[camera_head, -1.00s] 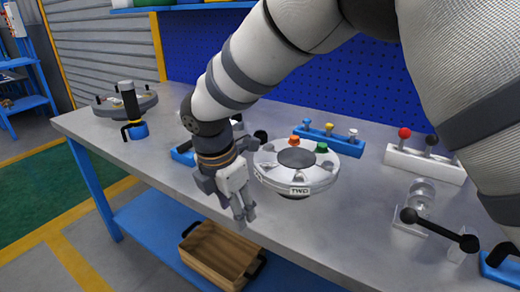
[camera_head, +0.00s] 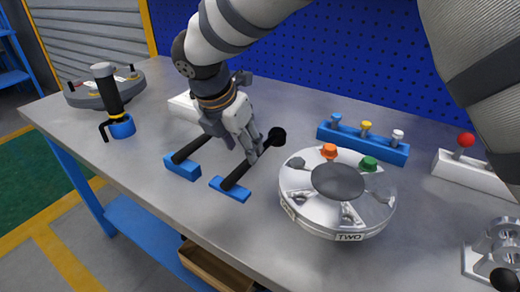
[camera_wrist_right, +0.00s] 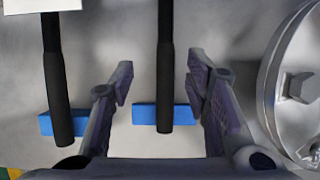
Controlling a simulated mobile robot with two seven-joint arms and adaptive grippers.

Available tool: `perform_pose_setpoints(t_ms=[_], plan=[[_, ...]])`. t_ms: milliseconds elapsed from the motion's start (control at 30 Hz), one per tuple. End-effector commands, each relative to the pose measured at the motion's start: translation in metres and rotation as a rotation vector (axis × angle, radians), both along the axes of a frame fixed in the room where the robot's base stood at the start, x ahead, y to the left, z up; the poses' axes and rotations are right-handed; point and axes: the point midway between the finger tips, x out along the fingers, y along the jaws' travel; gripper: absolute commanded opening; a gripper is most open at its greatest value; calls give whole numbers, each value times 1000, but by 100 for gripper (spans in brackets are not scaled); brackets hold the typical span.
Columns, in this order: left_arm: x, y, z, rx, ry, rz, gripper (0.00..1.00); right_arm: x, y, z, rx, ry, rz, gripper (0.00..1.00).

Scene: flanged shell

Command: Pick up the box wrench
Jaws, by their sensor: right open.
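A black bar-shaped tool with a round black head (camera_head: 278,136) rests on a small blue block (camera_head: 230,189); it looks like the box wrench. In the right wrist view its dark shaft (camera_wrist_right: 165,60) runs between my fingers, over a blue block (camera_wrist_right: 148,114). My right gripper (camera_head: 247,145) is open above it, one finger on each side in the wrist view (camera_wrist_right: 160,82). Contact with the shaft cannot be made out. A second black bar (camera_head: 187,150) lies to the left on its own blue block (camera_head: 182,168). My left gripper is not in view.
A round silver flanged shell (camera_head: 338,195) stands close on the right. A blue rack (camera_head: 362,142) with coloured knobs is behind it. A white block (camera_head: 184,107) lies behind the gripper. A black-handled tool (camera_head: 108,95) stands at left. Bare tabletop (camera_head: 150,190) shows at front.

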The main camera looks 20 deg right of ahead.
Motion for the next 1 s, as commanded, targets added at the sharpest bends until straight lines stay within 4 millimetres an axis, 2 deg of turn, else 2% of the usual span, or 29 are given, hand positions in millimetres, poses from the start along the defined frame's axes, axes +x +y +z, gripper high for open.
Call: perform_pose_setpoints(t_ms=[200,467,567,667,700,1000], plan=[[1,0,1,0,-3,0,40,3,-15,-37,0,1,-1,43],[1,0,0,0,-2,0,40,5,-17,-42,1,-2,0,43],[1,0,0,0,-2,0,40,5,-17,-42,1,-2,0,25],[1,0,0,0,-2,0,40,5,-17,-42,1,-2,0,2],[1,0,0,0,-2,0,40,5,-17,-42,0,-2,-1,0],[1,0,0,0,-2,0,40,5,-17,-41,0,-3,-1,0]])
